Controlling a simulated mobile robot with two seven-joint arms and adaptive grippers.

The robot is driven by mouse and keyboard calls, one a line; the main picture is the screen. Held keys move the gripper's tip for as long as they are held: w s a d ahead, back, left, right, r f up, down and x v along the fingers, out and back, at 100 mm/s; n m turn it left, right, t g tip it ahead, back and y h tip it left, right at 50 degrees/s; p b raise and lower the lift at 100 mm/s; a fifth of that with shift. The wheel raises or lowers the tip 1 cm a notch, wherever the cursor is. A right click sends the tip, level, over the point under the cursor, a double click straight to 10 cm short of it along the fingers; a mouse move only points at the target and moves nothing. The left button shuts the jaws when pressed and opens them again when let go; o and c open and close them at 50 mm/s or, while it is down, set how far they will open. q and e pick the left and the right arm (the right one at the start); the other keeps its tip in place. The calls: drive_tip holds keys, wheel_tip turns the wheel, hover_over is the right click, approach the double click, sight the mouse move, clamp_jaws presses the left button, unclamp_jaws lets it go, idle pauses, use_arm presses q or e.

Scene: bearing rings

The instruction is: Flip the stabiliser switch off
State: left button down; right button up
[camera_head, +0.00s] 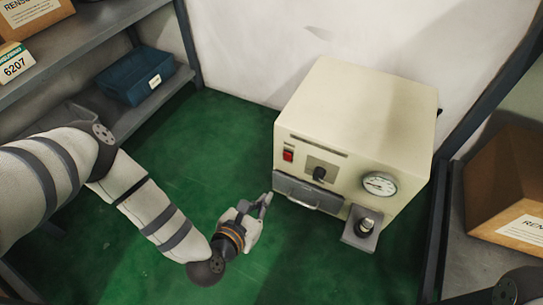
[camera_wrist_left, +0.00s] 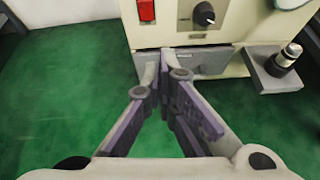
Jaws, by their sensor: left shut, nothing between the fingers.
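The stabiliser is a cream box on the green floor against the wall; its body (camera_head: 350,115) fills the middle right of the head view. A red switch (camera_head: 288,155) sits at the upper left of its front face. The switch also shows at the top of the left wrist view (camera_wrist_left: 147,10); which way it is flipped I cannot tell. My left gripper (camera_head: 267,199) is shut and empty, in front of the box and below the switch, apart from it. Its fingers meet in the left wrist view (camera_wrist_left: 168,60). My right gripper is not in view.
The box front also bears a black knob (camera_head: 319,173), a dial gauge (camera_head: 379,184), a drawer (camera_head: 308,193) and a jutting metal post (camera_head: 365,225). A shelf with a blue bin (camera_head: 135,76) stands left. A cardboard box (camera_head: 510,185) sits right. The floor left of the stabiliser is clear.

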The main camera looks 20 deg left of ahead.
use_arm(q)
drive_tip(key=shift+w+a+n+t, duration=0.3)
drive_tip(key=shift+w+a+n, duration=0.2)
drive_tip(key=shift+w+a, duration=0.35)
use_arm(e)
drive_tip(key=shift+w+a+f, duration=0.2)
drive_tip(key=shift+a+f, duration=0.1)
use_arm(q)
drive_tip(key=shift+s, duration=0.15)
drive_tip(key=b, duration=0.4)
approach(287, 159)
wheel_tip(287, 159, down, 3)
drive_tip(key=w, duration=0.3)
drive_tip(key=shift+w+d+r, duration=0.15)
drive_tip(key=shift+w+r, duration=0.2)
drive_tip(key=shift+w, duration=0.05)
drive_tip(key=shift+w+r, duration=0.15)
drive_tip(key=shift+w, duration=0.5)
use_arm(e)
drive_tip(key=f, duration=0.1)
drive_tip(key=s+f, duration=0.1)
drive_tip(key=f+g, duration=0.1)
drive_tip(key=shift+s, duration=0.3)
